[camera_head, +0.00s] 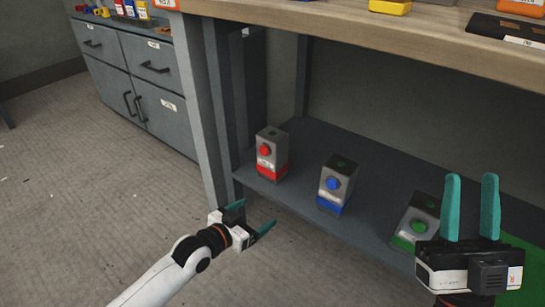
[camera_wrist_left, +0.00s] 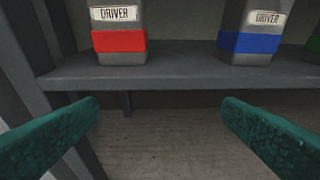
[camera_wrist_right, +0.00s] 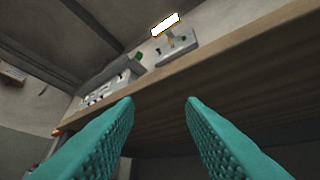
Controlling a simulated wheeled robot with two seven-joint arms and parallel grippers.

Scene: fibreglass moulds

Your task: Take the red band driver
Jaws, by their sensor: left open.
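The red band driver (camera_head: 271,154) is a grey box with a red band and a red button, upright on the lower shelf, leftmost of three. It also shows in the left wrist view (camera_wrist_left: 119,41), above and beyond the fingers, with a DRIVER label. My left gripper (camera_head: 250,218) is open and empty, in front of and below the shelf edge, apart from the driver. My right gripper (camera_head: 469,208) is open and empty, raised at the right; the right wrist view shows its fingers apart (camera_wrist_right: 160,108) below a wooden top.
A blue band driver (camera_head: 336,184) and a green band driver (camera_head: 415,221) stand to the right on the lower shelf (camera_head: 370,155). The bench leg (camera_head: 202,105) is left of the red driver. The wooden bench top (camera_head: 330,28) overhangs the shelf. Drawers (camera_head: 133,75) stand at left.

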